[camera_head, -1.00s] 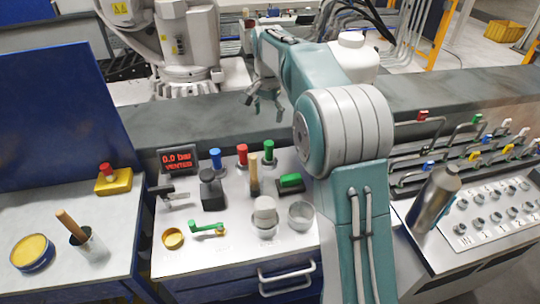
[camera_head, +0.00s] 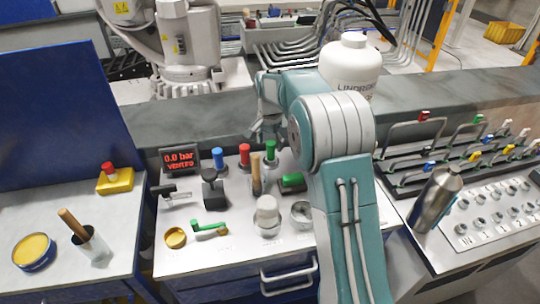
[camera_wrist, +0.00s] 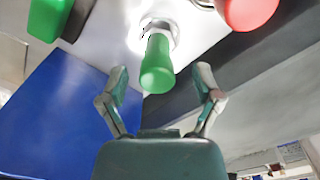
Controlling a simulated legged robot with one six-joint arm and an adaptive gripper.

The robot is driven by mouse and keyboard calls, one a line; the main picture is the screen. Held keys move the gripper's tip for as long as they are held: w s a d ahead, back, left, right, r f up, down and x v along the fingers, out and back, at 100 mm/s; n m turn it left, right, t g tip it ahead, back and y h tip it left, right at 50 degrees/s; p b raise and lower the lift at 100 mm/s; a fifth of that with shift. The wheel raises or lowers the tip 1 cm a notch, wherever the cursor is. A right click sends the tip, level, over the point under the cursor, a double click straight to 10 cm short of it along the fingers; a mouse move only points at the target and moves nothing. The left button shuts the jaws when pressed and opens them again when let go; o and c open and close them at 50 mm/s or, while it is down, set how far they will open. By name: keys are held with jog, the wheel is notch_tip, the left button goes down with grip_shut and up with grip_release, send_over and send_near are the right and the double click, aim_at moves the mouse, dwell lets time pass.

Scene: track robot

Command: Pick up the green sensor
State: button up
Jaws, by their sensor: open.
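The green sensor (camera_head: 270,150) stands upright in a metal socket on the light bench panel, to the right of the red sensor (camera_head: 244,155). In the wrist view, the green sensor (camera_wrist: 157,66) lies ahead of my gripper (camera_wrist: 161,72), between the lines of its two spread fingers, with its silver socket behind it. My gripper (camera_head: 263,132) is just above and behind the green sensor in the head view, partly hidden by the sensors. It is open and holds nothing. I see no finger touching the sensor.
The blue sensor (camera_head: 218,158) stands farther left. A wooden-handled tool (camera_head: 256,176) and a green-topped block (camera_head: 292,181) are close in front. The red sensor also shows in the wrist view (camera_wrist: 250,10). A large white bottle (camera_head: 350,66) stands behind my arm.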

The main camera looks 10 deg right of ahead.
jog(key=shift+d+f, duration=0.15)
jog(key=shift+c, duration=0.3)
grip_shut()
